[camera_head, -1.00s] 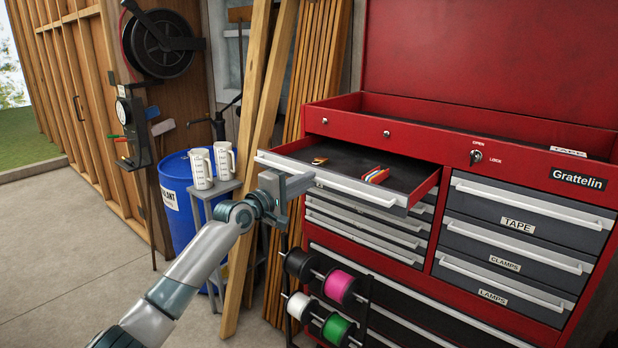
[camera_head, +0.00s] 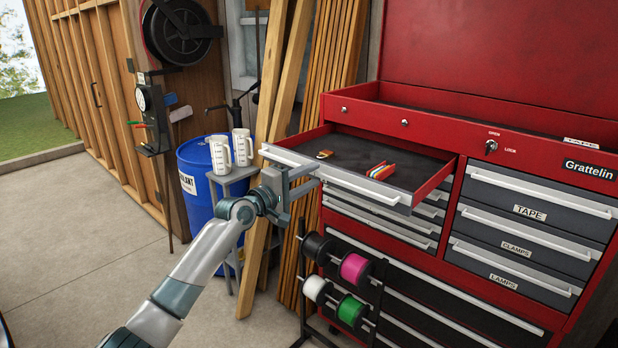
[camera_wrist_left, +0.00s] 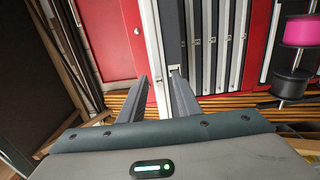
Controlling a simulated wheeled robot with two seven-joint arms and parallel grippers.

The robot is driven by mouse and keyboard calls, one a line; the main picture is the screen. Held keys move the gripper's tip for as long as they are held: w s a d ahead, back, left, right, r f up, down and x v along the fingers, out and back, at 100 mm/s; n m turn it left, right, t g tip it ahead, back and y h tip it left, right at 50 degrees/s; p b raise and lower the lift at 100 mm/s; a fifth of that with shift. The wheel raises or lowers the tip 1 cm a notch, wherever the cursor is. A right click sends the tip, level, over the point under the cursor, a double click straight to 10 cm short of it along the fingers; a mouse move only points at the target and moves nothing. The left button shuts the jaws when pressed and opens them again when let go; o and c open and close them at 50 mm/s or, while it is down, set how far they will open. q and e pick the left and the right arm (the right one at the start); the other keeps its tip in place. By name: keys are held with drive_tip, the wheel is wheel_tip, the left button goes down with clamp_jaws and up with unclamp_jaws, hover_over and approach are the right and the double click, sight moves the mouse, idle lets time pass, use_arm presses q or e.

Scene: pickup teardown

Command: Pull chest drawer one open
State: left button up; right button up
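Chest drawer one (camera_head: 345,155) is the wide top-left drawer of the red tool chest (camera_head: 440,112). It stands well out, showing its dark interior. Its pale handle (camera_head: 370,185) runs along the front edge. My left gripper (camera_head: 305,178) is at the left part of this front, its fingers one above the other. In the left wrist view, the gripper's fingers (camera_wrist_left: 160,77) lie either side of the pale handle strip (camera_wrist_left: 150,40) and look shut on it; the exact contact is hard to see. My right gripper is not in view.
The drawer holds an orange-tipped item (camera_head: 325,154) and coloured pieces (camera_head: 381,170). A spool rack (camera_head: 340,290) stands below. Lumber (camera_head: 262,110), a blue barrel (camera_head: 195,170) and two white jugs (camera_head: 220,155) on a stand are to the left. Open floor (camera_head: 80,240) lies front left.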

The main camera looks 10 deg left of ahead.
use_arm(q)
drive_tip(key=shift+s+a, duration=0.1)
drive_tip(key=shift+s, duration=0.05)
drive_tip(key=shift+s+a, duration=0.3)
drive_tip(key=shift+s, duration=0.15)
drive_tip(key=b+v, duration=0.5)
drive_tip(key=v, duration=1.1)
